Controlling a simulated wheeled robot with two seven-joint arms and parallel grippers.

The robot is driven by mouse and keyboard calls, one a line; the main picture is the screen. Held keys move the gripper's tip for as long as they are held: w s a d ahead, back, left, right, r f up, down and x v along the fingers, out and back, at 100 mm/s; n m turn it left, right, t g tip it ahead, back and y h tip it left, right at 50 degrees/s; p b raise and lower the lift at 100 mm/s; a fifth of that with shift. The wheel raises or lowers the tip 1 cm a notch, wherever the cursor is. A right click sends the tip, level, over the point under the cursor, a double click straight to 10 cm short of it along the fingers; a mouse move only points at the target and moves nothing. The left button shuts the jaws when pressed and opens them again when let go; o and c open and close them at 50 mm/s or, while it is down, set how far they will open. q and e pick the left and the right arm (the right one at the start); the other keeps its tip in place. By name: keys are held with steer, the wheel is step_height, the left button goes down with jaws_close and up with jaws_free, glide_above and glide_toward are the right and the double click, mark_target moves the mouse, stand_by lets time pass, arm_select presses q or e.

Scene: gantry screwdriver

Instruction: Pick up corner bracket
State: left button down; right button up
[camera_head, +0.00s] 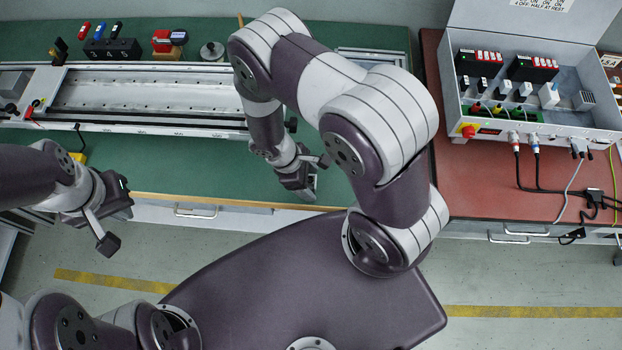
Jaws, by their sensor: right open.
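I cannot make out a corner bracket for certain; my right arm hides part of the green bench. My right gripper (303,188) points down over the bench's front edge. It is open, but its fingertips are small and dark, and I cannot tell what lies between them. My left gripper (121,200) is at the left, in front of the bench's front edge; its fingers are too hidden to judge.
A long metal gantry rail (150,93) lies along the green bench (200,165). Behind it stand a black numbered block (112,48), a red tool (165,40) and a grey disc (212,51). An open control box (585,75) with cables stands on the red bench (470,190).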

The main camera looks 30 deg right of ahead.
steer(key=shift+a, duration=0.1)
steer(key=c, duration=1.1)
steer(key=shift+r, duration=0.1)
